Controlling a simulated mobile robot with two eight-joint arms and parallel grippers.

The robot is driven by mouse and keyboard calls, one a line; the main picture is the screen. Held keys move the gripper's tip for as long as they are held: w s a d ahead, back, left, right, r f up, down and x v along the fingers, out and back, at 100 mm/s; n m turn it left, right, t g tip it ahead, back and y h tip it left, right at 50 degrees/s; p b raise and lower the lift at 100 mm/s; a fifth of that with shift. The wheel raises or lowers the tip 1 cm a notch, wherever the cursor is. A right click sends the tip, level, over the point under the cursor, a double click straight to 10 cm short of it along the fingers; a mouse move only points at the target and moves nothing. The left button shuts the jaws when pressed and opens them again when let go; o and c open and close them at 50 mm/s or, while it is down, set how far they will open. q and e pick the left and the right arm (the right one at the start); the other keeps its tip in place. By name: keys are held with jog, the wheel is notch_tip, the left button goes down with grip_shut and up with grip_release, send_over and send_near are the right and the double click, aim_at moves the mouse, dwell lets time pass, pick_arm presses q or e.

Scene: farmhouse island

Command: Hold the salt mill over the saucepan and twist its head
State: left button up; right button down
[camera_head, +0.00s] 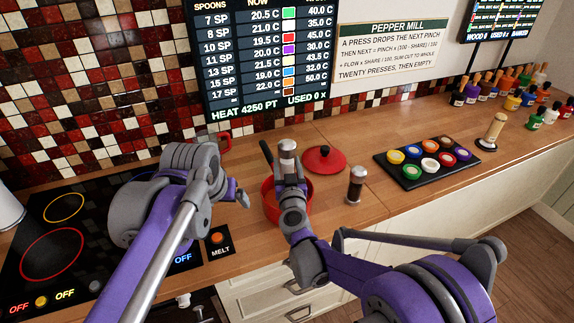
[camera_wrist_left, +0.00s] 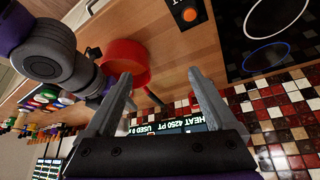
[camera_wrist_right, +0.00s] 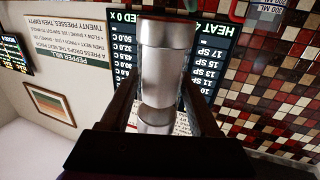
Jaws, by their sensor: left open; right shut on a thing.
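My right gripper (camera_head: 290,170) is shut on the salt mill (camera_head: 288,149), which has a bright silver body. The mill stands roughly upright above the red saucepan (camera_head: 268,196); it fills the middle of the right wrist view (camera_wrist_right: 167,60). My right arm hides much of the pan and its inside. My left gripper (camera_head: 241,197) is at the pan's left, open and empty. Its spread fingers (camera_wrist_left: 162,88) show in the left wrist view, with the red pan (camera_wrist_left: 126,62) beyond them. The left gripper is apart from the mill.
A black tray of coloured pots (camera_head: 388,161) is further right. The black hob (camera_head: 30,262) and MELT button (camera_head: 218,238) are at left.

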pick_arm(q)
jog(key=w+d+r, duration=0.6)
jog(key=w+r, duration=0.1)
jog(key=w, duration=0.4)
jog(key=r+g, duration=0.1)
send_over(288, 143)
jog(key=a, duration=0.1)
jog(key=shift+s+a+r+m, duration=0.15)
jog(key=shift+s+m, duration=0.15)
jog(key=shift+m, duration=0.1)
jog(key=shift+w+d, duration=0.2)
jog(key=shift+d, duration=0.1)
jog(key=shift+w+d+f, duration=0.15)
jog(key=shift+d+f, duration=0.05)
jog(key=shift+f, duration=2.9)
jog(key=n+y, duration=0.1)
jog(key=n, duration=0.2)
jog(key=shift+d+n, duration=0.15)
jog(key=shift+n, duration=0.25)
jog(key=n+y, duration=0.2)
jog(key=n, duration=0.2)
jog(key=shift+w+g, duration=0.1)
jog(key=shift+g, duration=0.3)
grip_shut()
